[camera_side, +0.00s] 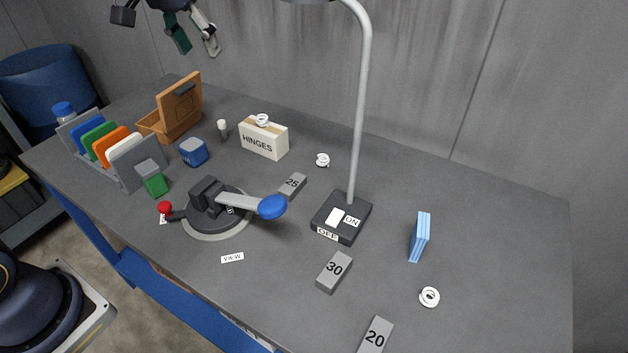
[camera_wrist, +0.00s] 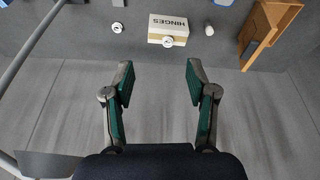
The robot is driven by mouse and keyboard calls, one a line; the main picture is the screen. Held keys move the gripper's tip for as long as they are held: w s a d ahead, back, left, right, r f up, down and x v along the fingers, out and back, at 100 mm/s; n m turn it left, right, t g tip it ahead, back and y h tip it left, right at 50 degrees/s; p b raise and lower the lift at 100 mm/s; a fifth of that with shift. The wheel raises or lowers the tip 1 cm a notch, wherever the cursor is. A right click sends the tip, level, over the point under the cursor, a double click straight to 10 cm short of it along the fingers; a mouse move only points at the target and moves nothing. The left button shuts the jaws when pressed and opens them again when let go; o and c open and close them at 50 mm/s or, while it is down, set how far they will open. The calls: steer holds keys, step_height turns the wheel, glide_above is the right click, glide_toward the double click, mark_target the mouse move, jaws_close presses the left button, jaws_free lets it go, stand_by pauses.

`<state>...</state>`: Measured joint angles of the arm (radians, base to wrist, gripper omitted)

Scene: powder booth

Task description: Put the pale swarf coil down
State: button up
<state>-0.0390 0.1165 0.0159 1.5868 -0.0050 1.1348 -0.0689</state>
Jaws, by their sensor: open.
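Three small white coils are in the side view. One coil (camera_side: 262,119) rests on the HINGES box (camera_side: 263,141), a second coil (camera_side: 322,160) lies on the table to the right of that box, and a third coil (camera_side: 429,297) lies near the front right. The wrist view shows the coil on the box (camera_wrist: 168,41) and another coil on the table (camera_wrist: 117,27). My gripper (camera_side: 198,45) is open and empty, high above the back of the table. Its green-padded fingers (camera_wrist: 158,85) are spread wide, touching nothing. I cannot tell which coil the task names.
A lamp with a switch base (camera_side: 341,217) stands mid-table, its pole rising high. Left are a rotary fixture (camera_side: 217,212), a rack of coloured plates (camera_side: 141,165), a wooden box (camera_side: 182,124) and a blue block (camera_side: 193,152). The right side is mostly clear.

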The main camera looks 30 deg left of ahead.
steer(key=s+d+f+t, duration=0.1)
steer(key=s+f, duration=0.2)
steer(key=s, duration=0.8)
steer(key=s+d+f+m+t, duration=0.1)
steer(key=s+f, duration=0.2)
steer(key=s, duration=0.8)
steer(key=shift+s, duration=0.4)
